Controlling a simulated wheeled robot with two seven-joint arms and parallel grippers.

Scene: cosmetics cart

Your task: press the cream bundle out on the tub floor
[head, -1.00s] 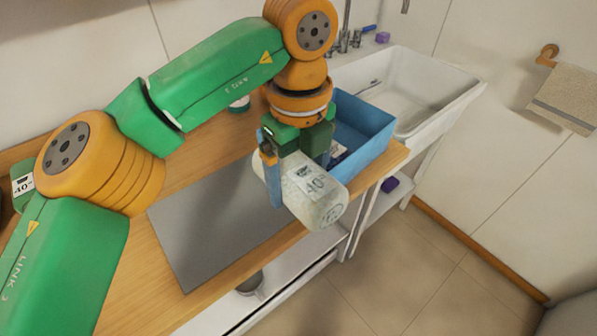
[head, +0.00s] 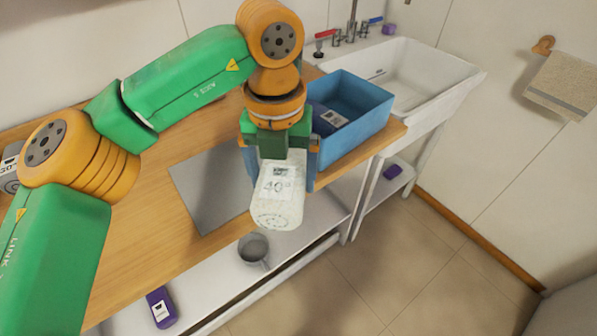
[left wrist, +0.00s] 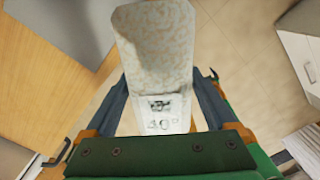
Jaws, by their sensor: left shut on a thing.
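The cream bundle (head: 277,208) is a pale speckled roll with a "40°" label. My left gripper (head: 280,168) is shut on it and holds it up over the counter's front edge, its far end tipped toward the viewer. In the left wrist view the bundle (left wrist: 153,50) lies between the two fingers of the gripper (left wrist: 160,92). A blue open tub (head: 365,122) stands on the counter to the right of my gripper. A dark blue labelled item (head: 328,117) lies inside it; part of the tub's floor is hidden. My right gripper is out of view.
A white sink (head: 440,78) with taps is behind the tub. A grey mat (head: 205,190) lies on the wooden counter (head: 150,215). A grey mug (head: 252,248) and a purple bottle (head: 161,307) are on the lower shelf. A towel (head: 565,85) hangs at right.

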